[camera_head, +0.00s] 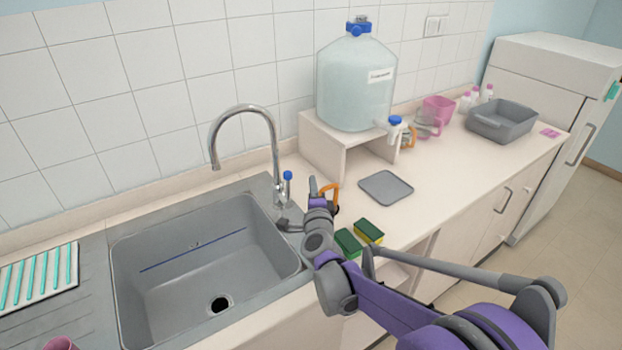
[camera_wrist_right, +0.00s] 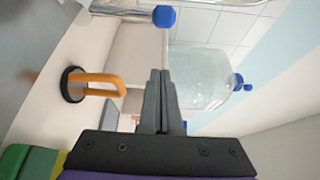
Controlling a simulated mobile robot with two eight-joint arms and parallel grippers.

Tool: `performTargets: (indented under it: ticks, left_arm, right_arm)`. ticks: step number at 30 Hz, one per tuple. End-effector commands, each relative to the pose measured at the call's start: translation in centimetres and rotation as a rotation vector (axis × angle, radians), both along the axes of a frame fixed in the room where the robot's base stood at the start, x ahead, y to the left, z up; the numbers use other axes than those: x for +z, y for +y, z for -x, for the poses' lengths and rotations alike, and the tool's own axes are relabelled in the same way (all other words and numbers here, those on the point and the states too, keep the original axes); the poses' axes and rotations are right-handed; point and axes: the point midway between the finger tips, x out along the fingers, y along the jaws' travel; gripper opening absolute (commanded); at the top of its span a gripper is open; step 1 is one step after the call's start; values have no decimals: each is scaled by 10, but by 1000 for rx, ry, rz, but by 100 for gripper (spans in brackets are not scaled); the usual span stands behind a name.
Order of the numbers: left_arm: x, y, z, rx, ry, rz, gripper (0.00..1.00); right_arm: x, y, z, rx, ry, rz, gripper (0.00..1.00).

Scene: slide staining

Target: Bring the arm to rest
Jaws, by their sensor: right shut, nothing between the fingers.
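My right arm reaches in from the lower right in the head view, with my right gripper (camera_head: 313,183) over the counter strip between the sink and the grey mat. In the right wrist view its two dark fingers (camera_wrist_right: 160,98) lie together, shut, with nothing between them. An object with an orange handle and a dark round end (camera_wrist_right: 94,84) is beside the fingers, apart from them. In the head view its orange handle (camera_head: 331,189) shows partly behind my gripper. My left gripper is not in view.
The sink (camera_head: 170,290) with its tap (camera_head: 275,150) is left of the gripper. A large water bottle (camera_head: 352,85) stands on a raised shelf (camera_head: 318,125) behind. Green-yellow sponges (camera_head: 368,232) lie close to my arm. A grey mat (camera_head: 386,187) and grey basin (camera_head: 502,120) are to the right.

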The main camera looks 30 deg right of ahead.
Motion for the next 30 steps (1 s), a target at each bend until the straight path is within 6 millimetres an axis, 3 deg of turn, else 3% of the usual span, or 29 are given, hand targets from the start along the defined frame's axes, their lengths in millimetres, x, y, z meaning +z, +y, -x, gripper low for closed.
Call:
performTargets:
  ticks: [3, 7, 16, 19, 23, 25, 27, 30]
  left_arm:
    - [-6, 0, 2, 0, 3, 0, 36]
    - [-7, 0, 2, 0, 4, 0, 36]
    - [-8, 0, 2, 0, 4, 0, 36]
    - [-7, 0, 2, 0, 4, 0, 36]
    - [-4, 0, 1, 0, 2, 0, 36]
    - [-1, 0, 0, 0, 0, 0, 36]
    - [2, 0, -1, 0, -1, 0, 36]
    - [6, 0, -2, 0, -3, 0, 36]
  right_arm:
    - [-2, 11, 23, 2, 0, -2, 0]
    - [-1, 18, 39, 1, 1, 0, 0]
    - [0, 22, 49, 2, 0, 1, 0]
    - [3, 34, 51, 49, 29, 43, 0]
    - [5, 83, 67, 247, 156, 231, 0]
    - [-4, 119, 89, 406, 272, 392, 0]
    - [-22, 151, 121, 574, 410, 573, 0]
    - [-59, 177, 179, 796, 623, 819, 0]
